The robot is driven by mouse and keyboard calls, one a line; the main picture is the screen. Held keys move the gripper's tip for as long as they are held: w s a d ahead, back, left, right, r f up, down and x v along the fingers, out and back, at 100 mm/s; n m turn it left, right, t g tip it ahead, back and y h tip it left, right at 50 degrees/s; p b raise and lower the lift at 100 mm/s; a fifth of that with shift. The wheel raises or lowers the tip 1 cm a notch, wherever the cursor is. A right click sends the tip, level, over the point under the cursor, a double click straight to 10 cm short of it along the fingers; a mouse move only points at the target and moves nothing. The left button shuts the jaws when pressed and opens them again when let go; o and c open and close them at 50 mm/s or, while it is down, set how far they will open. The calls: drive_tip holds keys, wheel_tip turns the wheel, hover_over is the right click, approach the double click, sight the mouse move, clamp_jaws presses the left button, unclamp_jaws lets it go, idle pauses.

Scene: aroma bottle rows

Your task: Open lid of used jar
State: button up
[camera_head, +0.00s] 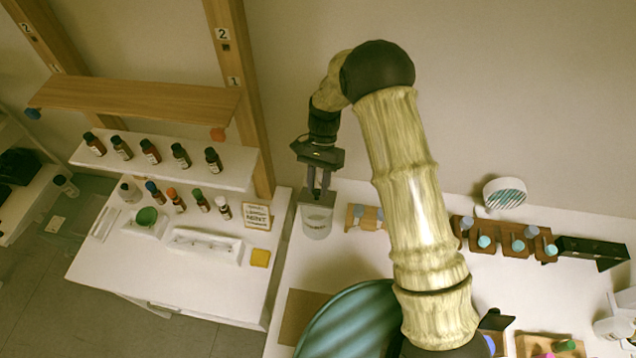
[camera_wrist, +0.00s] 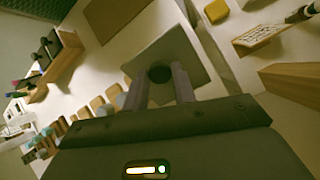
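The used jar (camera_head: 317,222) is a pale container with dark lettering on its front. It stands at the back left of the white counter, below my gripper. Its flat square grey lid (camera_wrist: 174,45) has a round dark knob (camera_wrist: 160,73) in the middle. My gripper (camera_head: 318,194) points down at the jar, its fingertips at the lid. In the wrist view my gripper (camera_wrist: 159,72) has one finger on each side of the knob. The fingers are apart, and no firm contact with the knob shows. The lid appears to lie on the jar, and the inside is hidden.
A wooden shelf (camera_head: 140,97) and a white shelf (camera_head: 225,165) with small bottles are at the left. A small wooden holder (camera_head: 367,217) stands right of the jar, then a brown rack (camera_head: 508,238). A sign (camera_head: 257,217) stands left of it.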

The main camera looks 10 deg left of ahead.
drive_tip(key=o, duration=0.4)
drive_tip(key=shift+o, duration=0.2)
wheel_tip(320, 180, up, 10)
drive_tip(key=b, duration=0.4)
drive_tip(key=shift+w, duration=0.2)
drive_tip(key=shift+s, duration=0.1)
